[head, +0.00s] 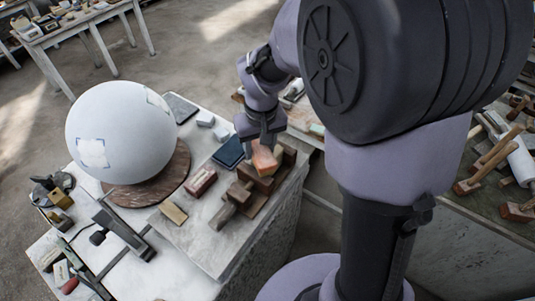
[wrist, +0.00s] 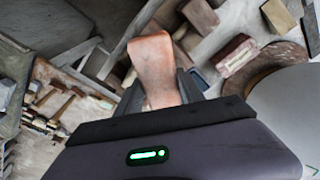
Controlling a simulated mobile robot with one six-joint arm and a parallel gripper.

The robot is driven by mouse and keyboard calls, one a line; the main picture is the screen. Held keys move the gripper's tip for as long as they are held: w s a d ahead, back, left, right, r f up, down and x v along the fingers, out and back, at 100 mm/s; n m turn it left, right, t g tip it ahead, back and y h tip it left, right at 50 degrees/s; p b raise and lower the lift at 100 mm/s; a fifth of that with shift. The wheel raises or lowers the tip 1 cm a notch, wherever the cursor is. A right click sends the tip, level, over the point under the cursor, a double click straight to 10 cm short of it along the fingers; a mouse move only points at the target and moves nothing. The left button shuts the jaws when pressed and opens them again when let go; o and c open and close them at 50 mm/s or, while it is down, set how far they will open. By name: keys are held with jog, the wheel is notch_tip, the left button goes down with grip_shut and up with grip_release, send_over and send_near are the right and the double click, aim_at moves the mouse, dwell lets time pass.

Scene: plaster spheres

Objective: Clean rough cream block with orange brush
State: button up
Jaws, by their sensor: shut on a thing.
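My gripper (head: 262,140) is shut on the orange brush (head: 264,160) above the near right part of the stone worktop. The brush also shows between the fingers in the wrist view (wrist: 153,62), its wide end pointing away from my wrist. A small cream block (head: 173,213) lies flat on the worktop, left of and apart from the gripper; it is probably the rough cream block. What seems to be the same block is at the top right of the wrist view (wrist: 277,16). Its surface texture is too small to judge.
A large white sphere (head: 120,130) sits on a round brown board (head: 150,185) at left. A dark red block (head: 200,181), a dark blue pad (head: 228,152) and brown wooden blocks (head: 238,194) stand near the gripper. A metal tool (head: 125,235) lies at front left.

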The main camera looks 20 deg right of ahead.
jog(key=shift+f+b, duration=0.3)
jog(key=shift+f, duration=0.1)
jog(key=shift+r, duration=0.1)
jog(key=shift+s+b, duration=0.35)
jog(key=shift+s, duration=0.8)
jog(key=shift+w+r+p, duration=0.1)
jog(key=shift+w+p, duration=0.2)
jog(key=shift+w, duration=2.05)
jog(key=shift+s+b, duration=0.5)
jog(key=shift+s, duration=1.9)
jog(key=shift+w, duration=0.1)
